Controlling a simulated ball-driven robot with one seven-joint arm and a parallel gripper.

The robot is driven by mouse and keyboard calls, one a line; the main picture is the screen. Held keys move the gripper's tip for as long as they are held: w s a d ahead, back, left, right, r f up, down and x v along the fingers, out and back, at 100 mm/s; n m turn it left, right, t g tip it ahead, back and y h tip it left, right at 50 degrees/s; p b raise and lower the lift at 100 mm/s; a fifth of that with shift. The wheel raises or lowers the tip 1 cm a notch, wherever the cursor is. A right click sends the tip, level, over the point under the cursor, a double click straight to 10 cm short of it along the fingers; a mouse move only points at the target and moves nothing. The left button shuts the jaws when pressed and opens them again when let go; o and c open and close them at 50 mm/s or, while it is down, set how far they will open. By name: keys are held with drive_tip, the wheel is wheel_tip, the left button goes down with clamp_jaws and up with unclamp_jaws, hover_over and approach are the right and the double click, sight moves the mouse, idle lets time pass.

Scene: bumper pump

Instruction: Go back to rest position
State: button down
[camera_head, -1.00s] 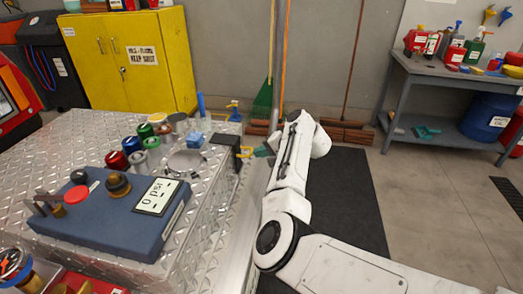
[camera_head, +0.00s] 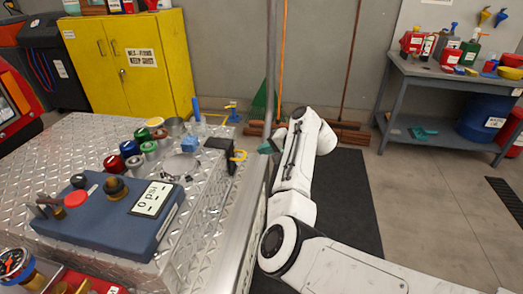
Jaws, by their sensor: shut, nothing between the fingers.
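A blue pump unit (camera_head: 110,225) with a "0 psi" display (camera_head: 152,199), a red button (camera_head: 75,199) and a dark knob (camera_head: 115,188) sits on the diamond-plate bench (camera_head: 85,140). A black block (camera_head: 219,151) with a yellow hook-shaped part (camera_head: 238,156) is at the bench's right edge. My white arm reaches up beside the bench. The small teal tip of my gripper (camera_head: 265,147) shows left of the wrist, just right of the yellow part and apart from it. It is shut and empty; most of it is hidden by the arm.
Coloured caps (camera_head: 142,135), a clear dish and a blue block (camera_head: 189,144) stand on the bench. A grey pole (camera_head: 271,60) rises behind the gripper. A yellow cabinet (camera_head: 150,80) and grey workbench (camera_head: 400,90) stand behind. The floor at right is mostly clear.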

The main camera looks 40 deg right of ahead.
drive_tip(key=s+d+r, duration=0.2)
drive_tip(key=s, duration=0.5)
drive_tip(key=shift+s+d+r, duration=0.15)
drive_tip(key=shift+s+r, duration=0.05)
drive_tip(key=shift+r, duration=0.05)
